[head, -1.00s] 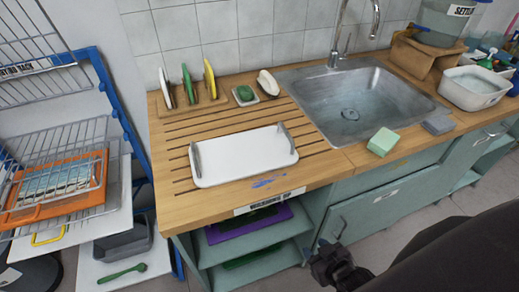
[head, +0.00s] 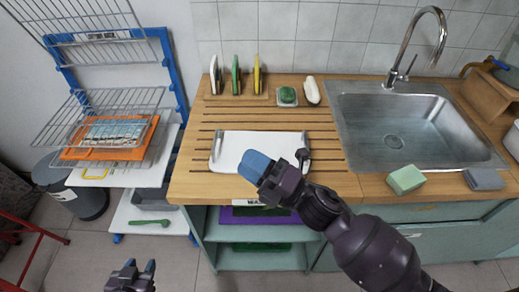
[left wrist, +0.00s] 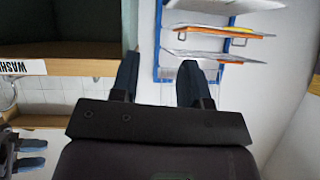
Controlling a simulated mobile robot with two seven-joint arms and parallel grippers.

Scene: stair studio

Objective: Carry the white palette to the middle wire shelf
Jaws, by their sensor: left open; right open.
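The white palette (head: 237,143), a flat tray with a raised handle at each end, lies on the wooden draining board left of the sink. My right gripper (head: 261,167) is in front of its right half in the head view and hides part of it. Its blue fingertips look close together; contact with the palette cannot be told. My left gripper (head: 132,272) is open and empty at the bottom left, low in front of the rack; its fingers stand apart in the left wrist view (left wrist: 157,82). The middle wire shelf (head: 95,105) is on the blue-framed rack at left.
An orange tray (head: 75,153) with a picture lies on the rack, around the lower wire shelf. Upright boards (head: 235,76), a green soap (head: 287,95) and a sink (head: 395,130) surround the palette. A green sponge (head: 406,179) lies at the front edge. A dark bin (head: 80,195) stands left.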

